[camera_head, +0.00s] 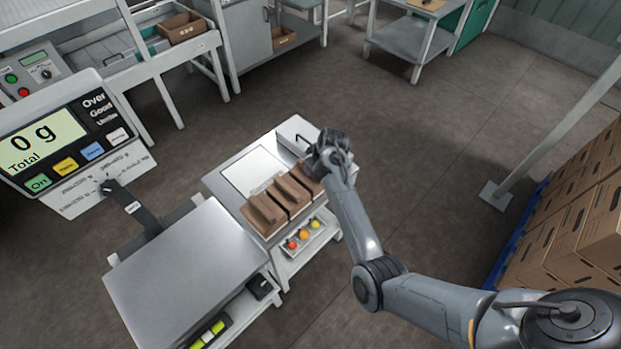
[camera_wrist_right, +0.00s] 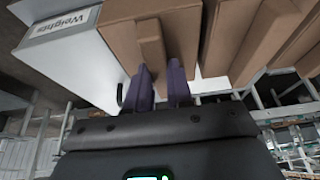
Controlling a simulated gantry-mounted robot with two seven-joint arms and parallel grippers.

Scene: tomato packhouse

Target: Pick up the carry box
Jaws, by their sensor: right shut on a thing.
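Brown cardboard carry boxes stand in a row on a small white-topped table (camera_head: 222,184). The carry box (camera_head: 306,178) at the far end of the row is partly hidden by my right gripper (camera_head: 322,163). In the right wrist view, my right gripper (camera_wrist_right: 162,85) has its two purple fingers shut on the raised centre handle of this carry box (camera_wrist_right: 118,30). I cannot tell whether the box still rests on the table. The other two carry boxes stand close beside it: a middle one (camera_head: 289,196) and a near one (camera_head: 263,215). My left gripper is not in view.
A white box labelled Weights (camera_wrist_right: 62,24) sits beside the held box. A tray with coloured balls (camera_head: 304,239) is on the table's lower shelf. A scale with a steel plate (camera_head: 190,275) and a 0 g display (camera_head: 40,142) is at left. Stacked cartons (camera_head: 575,225) stand right.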

